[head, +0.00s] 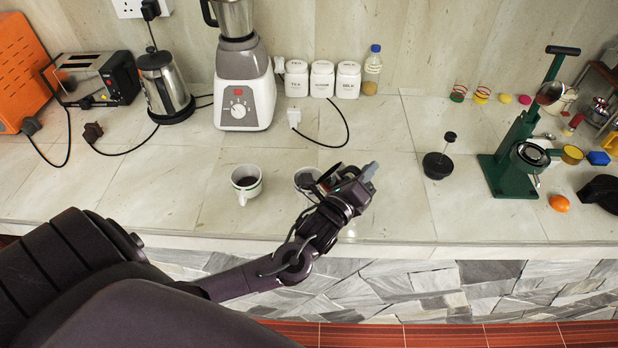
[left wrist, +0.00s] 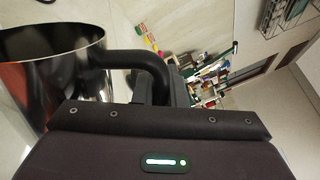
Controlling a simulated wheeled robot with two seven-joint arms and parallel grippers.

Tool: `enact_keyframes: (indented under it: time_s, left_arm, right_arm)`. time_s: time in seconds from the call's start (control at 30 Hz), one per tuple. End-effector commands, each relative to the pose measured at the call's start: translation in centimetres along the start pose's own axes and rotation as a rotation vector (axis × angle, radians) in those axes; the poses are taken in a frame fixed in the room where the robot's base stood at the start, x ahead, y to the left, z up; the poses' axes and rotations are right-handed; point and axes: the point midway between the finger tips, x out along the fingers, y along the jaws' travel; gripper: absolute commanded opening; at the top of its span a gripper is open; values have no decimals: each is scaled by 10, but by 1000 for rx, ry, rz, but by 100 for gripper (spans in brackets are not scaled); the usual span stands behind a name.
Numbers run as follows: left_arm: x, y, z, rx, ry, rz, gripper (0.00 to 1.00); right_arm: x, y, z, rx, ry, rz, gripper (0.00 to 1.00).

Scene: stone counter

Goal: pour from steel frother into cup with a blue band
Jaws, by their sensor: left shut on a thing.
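The steel frother (left wrist: 50,75) fills the left side of the left wrist view, shiny, with a curved black handle (left wrist: 150,62). In the head view a round grey vessel (head: 304,176), which looks like the frother, shows just left of my left gripper (head: 362,180), partly hidden by it. My left gripper is shut on the frother's handle. A white cup (head: 246,184) with a band that looks green here stands upright on the counter to the left, apart from the frother, with something dark inside. I cannot tell how high the frother is. My right gripper is not in view.
A blender (head: 241,95), kettle (head: 164,85) and white canisters (head: 322,79) stand at the back. A black plunger-like tool (head: 438,165) and a green press (head: 515,155) are to the right. The counter between the frother and that tool is clear.

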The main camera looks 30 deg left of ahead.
Motion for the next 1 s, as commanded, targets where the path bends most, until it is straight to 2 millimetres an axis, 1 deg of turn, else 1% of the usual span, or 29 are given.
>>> enact_keyframes:
  time_s: [1.0]
  left_arm:
    - [0, -4, 12, -76, -2, -3, 0]
  right_arm:
    - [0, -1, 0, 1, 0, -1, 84]
